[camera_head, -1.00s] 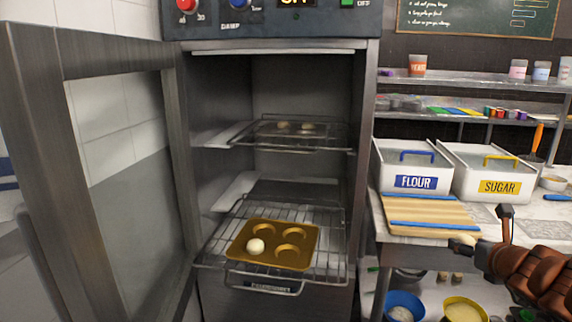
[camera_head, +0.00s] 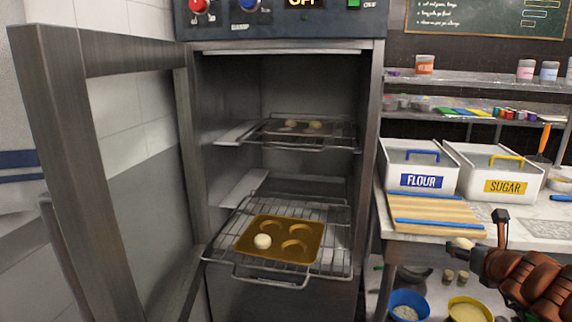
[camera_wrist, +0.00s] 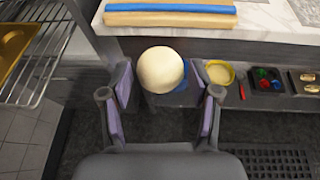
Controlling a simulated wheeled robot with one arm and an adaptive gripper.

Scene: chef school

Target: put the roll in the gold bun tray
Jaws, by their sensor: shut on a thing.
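The gold bun tray (camera_head: 279,237) lies on the lower wire rack, which sticks out of the open cabinet. It has round hollows; a pale roll (camera_head: 262,241) sits in the front-left one, and the others look empty. The tray's edge also shows at the left of the wrist view (camera_wrist: 12,46). My gripper (camera_head: 464,243) is at the right, in front of the worktop and well away from the tray. It is shut on a round cream roll, seen between the fingertips in the wrist view (camera_wrist: 160,69); in the head view the roll is small and partly hidden.
The cabinet door (camera_head: 60,150) stands open at the left. An upper rack (camera_head: 290,134) holds another tray with pale rolls. The worktop at right bears a wooden board (camera_head: 435,210), a flour bin (camera_head: 415,160) and a sugar bin (camera_head: 497,172). Bowls (camera_head: 408,305) stand below.

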